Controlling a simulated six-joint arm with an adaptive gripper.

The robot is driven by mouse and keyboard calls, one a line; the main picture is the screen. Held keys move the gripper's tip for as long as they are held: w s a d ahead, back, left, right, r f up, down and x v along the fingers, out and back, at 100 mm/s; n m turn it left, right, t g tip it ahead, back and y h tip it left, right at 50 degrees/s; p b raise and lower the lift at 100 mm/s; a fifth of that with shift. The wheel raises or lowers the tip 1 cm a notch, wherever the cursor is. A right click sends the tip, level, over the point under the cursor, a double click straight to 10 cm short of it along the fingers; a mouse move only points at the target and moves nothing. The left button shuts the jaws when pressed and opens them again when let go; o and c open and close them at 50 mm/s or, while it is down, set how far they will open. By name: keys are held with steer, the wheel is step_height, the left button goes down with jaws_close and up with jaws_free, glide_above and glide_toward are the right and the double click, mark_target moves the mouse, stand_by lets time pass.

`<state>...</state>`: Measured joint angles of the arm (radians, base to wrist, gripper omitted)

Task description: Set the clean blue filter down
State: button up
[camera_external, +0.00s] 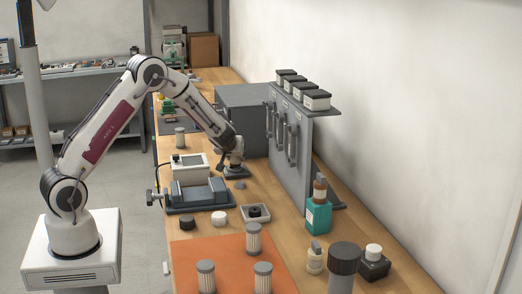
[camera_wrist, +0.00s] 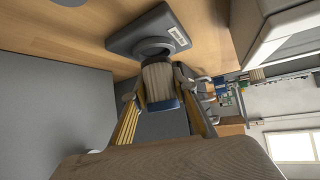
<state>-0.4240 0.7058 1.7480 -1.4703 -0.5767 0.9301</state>
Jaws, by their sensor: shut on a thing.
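A pale pleated filter with a blue end (camera_wrist: 160,85) is between the fingers of my gripper (camera_wrist: 163,112) in the wrist view. The gripper is shut on it. The filter's far end is at the round collar of a dark grey square base (camera_wrist: 122,42) with a white label; I cannot tell whether it touches or sits in the collar. In the external view my gripper (camera_external: 234,168) is low over the bench, beside the grey cabinet, and the base (camera_external: 236,174) shows just under it. The filter itself is hidden there.
A grey panel (camera_external: 300,140) stands to the right. Several grey-capped filters stand on the orange mat (camera_external: 225,258).

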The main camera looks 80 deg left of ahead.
mark_target(234, 162)
steer(key=shift+f, duration=0.5)
steer(key=shift+f, duration=0.4)
stand_by(0.6)
steer(key=shift+s+f, duration=0.15)
steer(key=shift+f, duration=0.5)
steer(key=o, duration=1.2)
steer(key=shift+d, duration=0.1)
steer(key=shift+s+f, duration=0.1)
steer(key=shift+d, duration=0.15)
steer(key=shift+d+r, duration=0.45)
steer(key=shift+r, duration=0.05)
steer(key=shift+a+r+v, duration=0.1)
steer(key=shift+r+v, duration=0.05)
steer(key=shift+v, duration=1.7)
steer(key=shift+a+r+v, duration=0.15)
steer(key=shift+v, duration=1.7)
steer(key=shift+a+r+v, duration=0.1)
steer(key=shift+r+v, duration=0.05)
steer(key=shift+v, duration=1.7)
